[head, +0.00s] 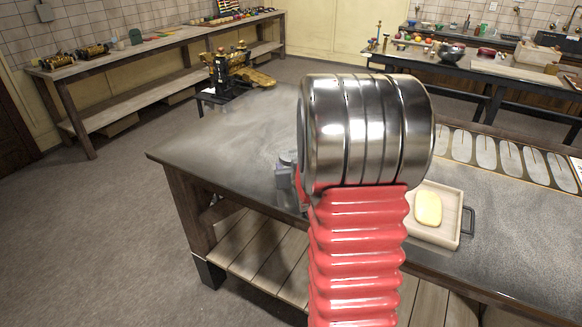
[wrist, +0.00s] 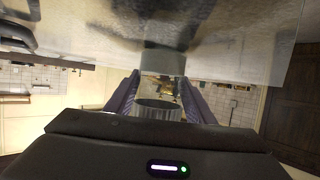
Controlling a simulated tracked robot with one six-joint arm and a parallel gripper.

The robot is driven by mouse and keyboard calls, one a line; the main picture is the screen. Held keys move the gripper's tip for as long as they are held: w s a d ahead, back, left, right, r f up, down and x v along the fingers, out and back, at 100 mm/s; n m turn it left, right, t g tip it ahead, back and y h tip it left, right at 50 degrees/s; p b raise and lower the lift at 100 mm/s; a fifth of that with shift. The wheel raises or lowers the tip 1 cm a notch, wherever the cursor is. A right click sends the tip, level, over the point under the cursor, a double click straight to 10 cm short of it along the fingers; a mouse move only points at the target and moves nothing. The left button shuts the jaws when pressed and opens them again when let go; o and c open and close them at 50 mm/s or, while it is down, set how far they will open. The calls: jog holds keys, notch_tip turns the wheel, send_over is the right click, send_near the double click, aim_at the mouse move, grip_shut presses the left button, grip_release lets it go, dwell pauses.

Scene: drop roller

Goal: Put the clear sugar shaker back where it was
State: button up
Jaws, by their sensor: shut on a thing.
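The clear sugar shaker (wrist: 158,110) is between the two purple fingers of my gripper (wrist: 160,98) in the wrist view. Its middle is see-through, with grey parts at both ends. The wrist picture is turned over, with the worktable (wrist: 80,20) at the top. The shaker's far end is close to the tabletop; I cannot tell if it touches. In the head view my arm hides most of the gripper; a small grey part of it (head: 284,176) shows left of my wrist, low over the table near its front edge.
The left part of the tabletop (head: 225,140) is clear.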

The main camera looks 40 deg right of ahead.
jog(key=o, duration=1.2)
jog(key=shift+r, duration=0.1)
jog(key=shift+s+a+r, duration=0.1)
jog(key=shift+s, duration=0.15)
jog(key=shift+v, duration=5.75)
